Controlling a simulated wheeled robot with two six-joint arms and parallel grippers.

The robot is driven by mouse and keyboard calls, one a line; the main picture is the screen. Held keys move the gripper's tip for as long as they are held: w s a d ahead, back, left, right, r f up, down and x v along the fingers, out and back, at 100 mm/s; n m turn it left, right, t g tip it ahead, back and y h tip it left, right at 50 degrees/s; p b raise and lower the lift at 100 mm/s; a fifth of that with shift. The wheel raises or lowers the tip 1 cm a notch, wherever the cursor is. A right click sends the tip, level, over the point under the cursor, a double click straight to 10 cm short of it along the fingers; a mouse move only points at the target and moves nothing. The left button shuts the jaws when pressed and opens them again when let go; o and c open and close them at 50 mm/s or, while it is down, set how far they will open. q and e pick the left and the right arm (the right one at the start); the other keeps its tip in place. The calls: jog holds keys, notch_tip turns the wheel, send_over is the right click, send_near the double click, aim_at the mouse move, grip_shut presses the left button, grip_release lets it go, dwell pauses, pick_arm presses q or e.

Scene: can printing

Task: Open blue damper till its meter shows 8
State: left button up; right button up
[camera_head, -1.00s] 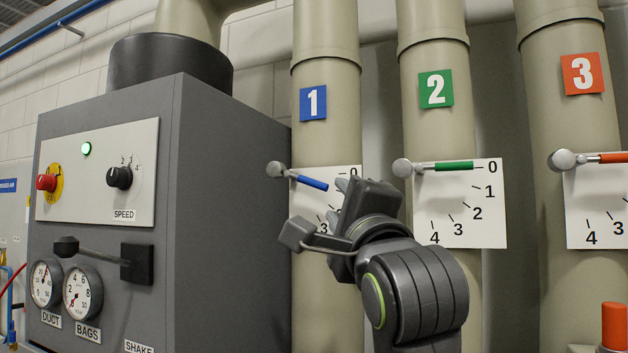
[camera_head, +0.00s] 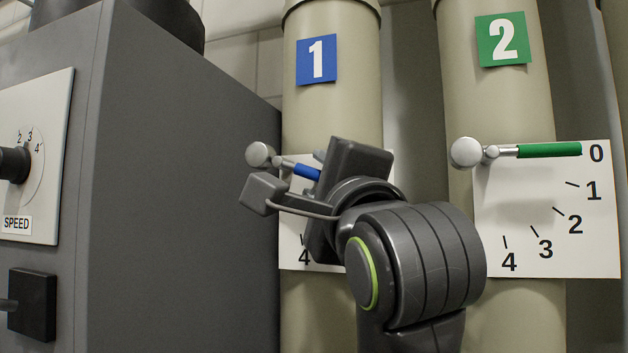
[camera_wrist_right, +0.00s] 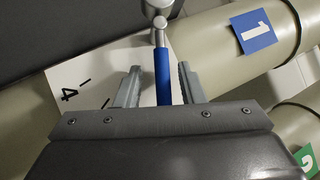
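The blue damper handle (camera_head: 307,172) is a lever on a round silver pivot (camera_head: 260,154), on the pipe with blue label 1 (camera_head: 317,60). It points right and slightly down, its end hidden behind my right gripper (camera_head: 318,187). In the right wrist view the blue handle (camera_wrist_right: 163,78) lies between the two fingers of my right gripper (camera_wrist_right: 160,88). Gaps show on both sides, so the fingers are open around it. The white scale plate (camera_wrist_right: 72,80) shows a 4; its other numbers are hidden. My left gripper is not in view. No meter dial is in view.
A grey machine cabinet (camera_head: 180,190) stands close on the left, with a SPEED knob (camera_head: 14,163). The green damper handle (camera_head: 550,150) on pipe 2 points at 0, right of my right arm.

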jog(key=shift+s+r, duration=0.1)
jog(key=shift+r, duration=0.05)
jog(key=shift+c, duration=0.4)
grip_shut()
jog(key=shift+d, duration=0.15)
